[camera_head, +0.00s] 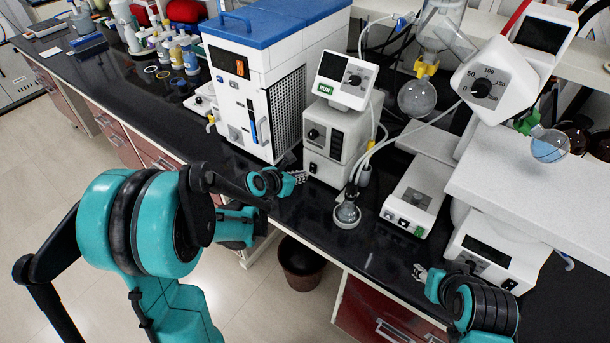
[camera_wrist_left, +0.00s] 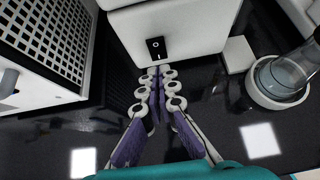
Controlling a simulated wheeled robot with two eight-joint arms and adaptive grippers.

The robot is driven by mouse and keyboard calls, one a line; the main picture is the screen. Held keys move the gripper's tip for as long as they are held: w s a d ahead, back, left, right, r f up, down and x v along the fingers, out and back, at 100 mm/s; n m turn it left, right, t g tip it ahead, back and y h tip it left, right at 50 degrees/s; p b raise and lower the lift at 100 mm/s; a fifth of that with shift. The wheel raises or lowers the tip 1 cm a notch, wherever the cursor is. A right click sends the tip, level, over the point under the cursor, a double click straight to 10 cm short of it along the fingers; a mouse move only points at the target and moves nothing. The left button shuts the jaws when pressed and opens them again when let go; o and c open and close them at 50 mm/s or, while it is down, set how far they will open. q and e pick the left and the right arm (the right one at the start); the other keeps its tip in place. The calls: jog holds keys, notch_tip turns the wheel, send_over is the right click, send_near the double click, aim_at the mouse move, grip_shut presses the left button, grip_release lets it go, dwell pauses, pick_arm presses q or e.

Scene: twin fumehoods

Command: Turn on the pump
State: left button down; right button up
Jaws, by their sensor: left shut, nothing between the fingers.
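The pump appears to be the white box (camera_head: 345,128) with a dark knob panel, below a tilted display head with a green label. Its black rocker switch (camera_wrist_left: 156,48) is low on the front face, marked with a circle and a line; the switch also shows small in the head view (camera_head: 313,168). My left gripper (camera_head: 301,177) is shut and empty, in front of the pump's lower front. In the left wrist view, its fingertips (camera_wrist_left: 157,71) are just below the switch; whether they touch the box is unclear. My right gripper (camera_head: 420,272) is near the bench's front edge, its jaws too small to read.
A tall white and blue chiller (camera_head: 262,85) with a side grille stands left of the pump. A glass flask (camera_head: 347,212) on a round base stands to its right, with tubes above. A white hotplate-like device (camera_head: 415,195) is further right. Dark glossy bench lies between.

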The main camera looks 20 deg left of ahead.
pick_arm(q)
jog(key=p+v, duration=0.3)
jog(key=v, duration=0.7)
jog(key=shift+s, duration=0.2)
pick_arm(e)
jog(key=r, duration=0.3)
jog(key=shift+s+r, duration=0.1)
jog(key=shift+s, duration=0.1)
pick_arm(q)
jog(key=shift+s+a+r, duration=0.1)
